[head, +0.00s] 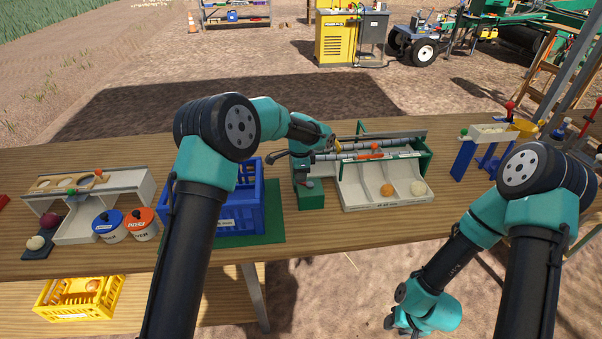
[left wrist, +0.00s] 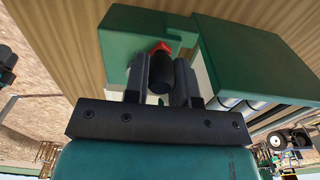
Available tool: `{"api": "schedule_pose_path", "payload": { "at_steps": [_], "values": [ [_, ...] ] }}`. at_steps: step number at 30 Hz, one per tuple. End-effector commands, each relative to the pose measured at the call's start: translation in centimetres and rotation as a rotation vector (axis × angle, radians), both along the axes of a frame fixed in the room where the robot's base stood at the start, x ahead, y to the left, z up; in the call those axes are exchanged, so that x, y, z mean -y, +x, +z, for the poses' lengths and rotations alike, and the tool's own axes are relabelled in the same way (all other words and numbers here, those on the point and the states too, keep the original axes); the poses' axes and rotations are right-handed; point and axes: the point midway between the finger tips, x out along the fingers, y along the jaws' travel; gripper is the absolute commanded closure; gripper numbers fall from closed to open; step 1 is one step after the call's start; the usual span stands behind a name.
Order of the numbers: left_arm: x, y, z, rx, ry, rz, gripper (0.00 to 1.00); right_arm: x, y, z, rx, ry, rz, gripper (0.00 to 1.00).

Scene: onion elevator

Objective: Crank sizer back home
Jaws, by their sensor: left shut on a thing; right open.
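The sizer (head: 385,206) stands on the table right of centre. It has long rollers in a green frame and pale bins holding an orange ball and a whitish ball. My left gripper (head: 303,182) is at its left end, pointing down over a green block (head: 312,200). In the left wrist view the left gripper (left wrist: 163,80) is shut on a black cylindrical crank handle (left wrist: 160,73). A small red part (left wrist: 160,47) and green housing (left wrist: 240,55) show behind it. My right gripper (head: 403,328) is low in front of the table, open and partly cut off.
A blue crate (head: 230,219) stands left of the sizer. Further left are a grey stand (head: 130,190) and blue-lidded (head: 108,222) and orange-lidded (head: 140,224) tubs. A yellow crate (head: 78,314) sits lower left. A blue-legged stand (head: 465,160) is at right.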

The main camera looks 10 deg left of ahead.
Motion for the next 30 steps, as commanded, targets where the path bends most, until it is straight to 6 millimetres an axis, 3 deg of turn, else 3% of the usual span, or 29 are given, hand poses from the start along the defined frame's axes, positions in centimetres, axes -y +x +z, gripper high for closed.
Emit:
{"api": "schedule_pose_path", "payload": {
  "at_steps": [30],
  "values": [
    [0.0, -1.4, 0.0, 0.002, -0.001, -0.002, 0.98, 0.0, 0.0, 0.0, 0.000, 0.000, 0.000, 0.57]
  ]
}}
